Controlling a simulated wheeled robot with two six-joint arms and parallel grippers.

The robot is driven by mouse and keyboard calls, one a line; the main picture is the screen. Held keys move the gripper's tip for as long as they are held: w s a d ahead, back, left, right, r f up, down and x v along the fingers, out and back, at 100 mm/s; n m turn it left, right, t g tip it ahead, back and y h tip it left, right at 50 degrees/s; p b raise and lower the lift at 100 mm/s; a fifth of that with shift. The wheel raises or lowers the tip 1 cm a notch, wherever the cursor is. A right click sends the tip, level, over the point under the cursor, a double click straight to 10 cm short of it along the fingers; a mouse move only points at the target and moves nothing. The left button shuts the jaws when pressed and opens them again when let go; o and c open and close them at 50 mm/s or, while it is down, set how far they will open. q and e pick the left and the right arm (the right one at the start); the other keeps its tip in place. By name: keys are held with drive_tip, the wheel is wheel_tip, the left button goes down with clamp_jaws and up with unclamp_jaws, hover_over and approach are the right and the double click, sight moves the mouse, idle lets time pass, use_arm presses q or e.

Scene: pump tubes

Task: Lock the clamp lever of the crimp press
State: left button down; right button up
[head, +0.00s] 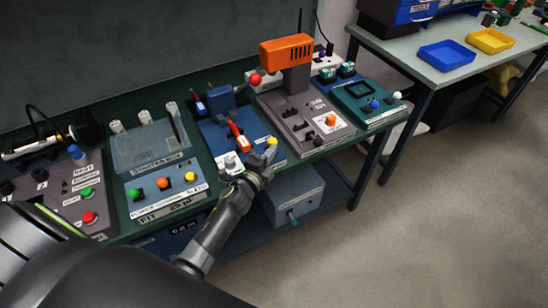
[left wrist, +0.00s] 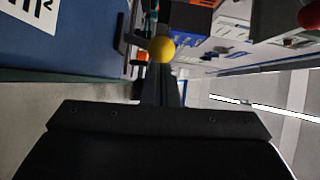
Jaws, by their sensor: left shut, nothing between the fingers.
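The blue crimp press (head: 222,98) stands on the bench, with a blue base and a red ball (head: 255,78) on its upper arm. What looks like its clamp lever ends in a yellow ball knob (head: 271,141) at the base's front right corner. The yellow knob also shows in the left wrist view (left wrist: 161,49), right by the fingertips. My left gripper (head: 264,155) is shut and empty, just in front of and below the knob. I cannot tell whether the fingers touch it. My right gripper is not in view.
A grey machine with an orange head (head: 286,50) stands right of the press. A box with coloured buttons (head: 163,193) stands left of it. A grey box (head: 293,195) sits on the lower shelf. The floor in front of the bench is clear at the right.

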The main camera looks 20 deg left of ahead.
use_arm(q)
drive_tip(key=shift+w+a+r+p, duration=0.2)
drive_tip(key=shift+r+p, duration=0.1)
drive_tip(key=shift+p, duration=0.3)
drive_tip(key=shift+w+a+r+p, duration=0.1)
drive_tip(key=shift+a+r+p, duration=0.05)
drive_tip(key=shift+p, duration=0.2)
drive_tip(key=shift+w, duration=0.1)
drive_tip(key=shift+w+a+r, duration=0.1)
drive_tip(key=shift+w+a, duration=0.05)
drive_tip(key=shift+a, duration=0.1)
drive_tip(key=shift+w+a+r+p, duration=0.25)
drive_tip(key=shift+w+a+p, duration=0.1)
drive_tip(key=shift+a, duration=0.15)
drive_tip(key=shift+w+a+r, duration=0.1)
drive_tip(key=shift+w+a, duration=0.35)
drive_tip(key=shift+a, duration=0.15)
drive_tip(key=shift+w+a, duration=0.1)
